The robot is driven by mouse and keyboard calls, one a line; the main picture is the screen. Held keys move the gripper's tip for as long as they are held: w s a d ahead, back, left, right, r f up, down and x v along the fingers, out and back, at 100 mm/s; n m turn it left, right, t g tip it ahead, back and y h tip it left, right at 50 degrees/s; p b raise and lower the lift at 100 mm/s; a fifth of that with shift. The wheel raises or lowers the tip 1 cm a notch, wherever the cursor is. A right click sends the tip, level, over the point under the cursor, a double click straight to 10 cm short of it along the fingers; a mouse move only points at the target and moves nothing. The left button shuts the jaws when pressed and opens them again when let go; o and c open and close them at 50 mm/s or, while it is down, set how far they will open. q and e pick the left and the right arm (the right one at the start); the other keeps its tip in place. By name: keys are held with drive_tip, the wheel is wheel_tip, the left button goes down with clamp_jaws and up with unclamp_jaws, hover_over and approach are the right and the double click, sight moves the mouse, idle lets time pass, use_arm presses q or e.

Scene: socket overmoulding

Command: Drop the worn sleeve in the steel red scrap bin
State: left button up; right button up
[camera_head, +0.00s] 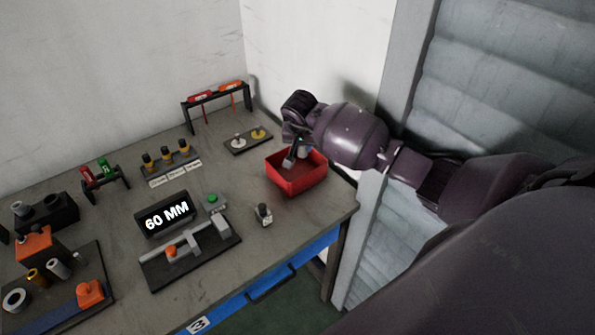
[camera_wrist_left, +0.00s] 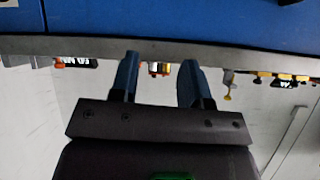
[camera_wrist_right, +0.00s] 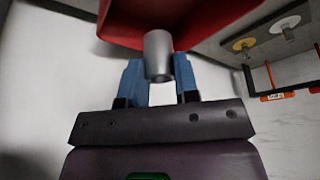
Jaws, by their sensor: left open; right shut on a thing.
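The red scrap bin (camera_head: 299,180) stands near the right end of the bench in the head view. My right gripper (camera_head: 294,155) is over the bin and pointed down toward its opening. In the right wrist view my right gripper (camera_wrist_right: 160,85) is shut on a grey cylindrical sleeve (camera_wrist_right: 158,55). The sleeve's far end overlaps the red bin (camera_wrist_right: 200,22) in that view; I cannot tell whether it touches it. My left gripper (camera_wrist_left: 160,85) is open and empty in the left wrist view, with the bench edge beyond its fingers. It does not show in the head view.
A small grey-and-black part (camera_head: 264,214) stands left of the bin. A plate with a white and a yellow disc (camera_head: 248,140) lies behind it. A display reading 60 MM (camera_head: 166,215) and a fixture with a green button (camera_head: 212,198) stand at mid-bench. A wall is close behind.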

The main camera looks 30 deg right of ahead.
use_arm(q)
drive_tip(key=shift+w+d+f+b, duration=0.3)
drive_tip(key=shift+w+f+b, duration=0.05)
drive_tip(key=shift+w, duration=0.15)
drive_tip(key=shift+w+d+f+b, duration=0.25)
drive_tip(key=shift+w+f+b, duration=0.05)
drive_tip(key=shift+w, duration=0.15)
use_arm(e)
drive_tip(key=shift+f, duration=1.75)
use_arm(q)
drive_tip(key=shift+s+f, duration=0.2)
drive_tip(key=shift+s, duration=0.25)
use_arm(e)
drive_tip(key=o, duration=0.8)
use_arm(q)
drive_tip(key=shift+r, duration=0.1)
use_arm(e)
drive_tip(key=shift+r, duration=0.15)
